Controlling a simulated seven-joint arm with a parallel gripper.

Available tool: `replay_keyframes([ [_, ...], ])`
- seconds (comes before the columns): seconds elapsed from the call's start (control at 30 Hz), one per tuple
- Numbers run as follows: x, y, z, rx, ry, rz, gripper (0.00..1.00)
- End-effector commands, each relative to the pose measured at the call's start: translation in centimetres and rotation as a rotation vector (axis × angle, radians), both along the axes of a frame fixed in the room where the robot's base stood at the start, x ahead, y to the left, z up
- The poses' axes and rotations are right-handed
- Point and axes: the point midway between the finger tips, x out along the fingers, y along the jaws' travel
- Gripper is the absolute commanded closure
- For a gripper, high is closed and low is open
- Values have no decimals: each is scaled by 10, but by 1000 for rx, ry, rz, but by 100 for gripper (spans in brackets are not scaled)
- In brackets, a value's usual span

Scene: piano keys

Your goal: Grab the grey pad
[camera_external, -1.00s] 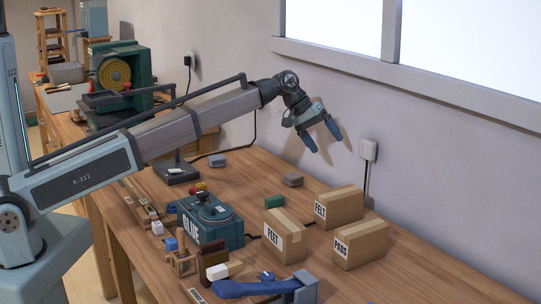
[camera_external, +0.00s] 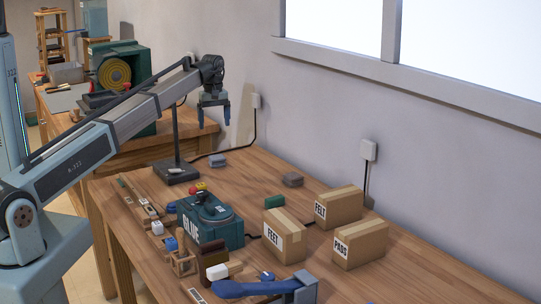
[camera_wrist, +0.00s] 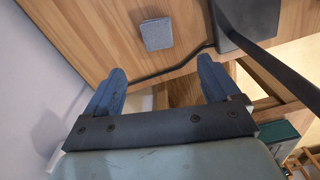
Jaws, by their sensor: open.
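A small blue-grey pad (camera_external: 217,160) lies flat on the wooden workbench (camera_external: 400,272), near the wall-side edge and close to a black cable. In the wrist view the grey pad (camera_wrist: 157,34) shows beyond the fingertips, roughly centred between them. My gripper (camera_external: 213,115) hangs above the pad with blue fingers pointing down, apart and empty. In the wrist view my gripper (camera_wrist: 160,72) has its two fingers spread wide, with clear space between them and the pad. A second, brownish-grey block (camera_external: 292,180) lies further right along the bench.
A black stand base (camera_external: 176,173) with an upright post is left of the pad. A green pad (camera_external: 274,202), the teal GLUE box (camera_external: 225,236) and cartons labelled FEET (camera_external: 284,242), FELT (camera_external: 339,207) and PASS (camera_external: 361,243) stand nearer. The wall is close behind.

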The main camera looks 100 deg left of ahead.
Motion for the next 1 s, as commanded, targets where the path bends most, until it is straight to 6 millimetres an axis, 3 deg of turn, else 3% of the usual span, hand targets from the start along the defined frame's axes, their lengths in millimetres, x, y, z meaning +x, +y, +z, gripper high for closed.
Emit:
replay_keyframes([
  [0.17,0,-1,-18,-1,0,-1,11],
  [0.5,1,-1,-73,-1,-1,-2,11],
  [0.83,2,0,-93,0,-1,-3,11],
  [1.0,4,1,-115,-1,-1,-3,11],
])
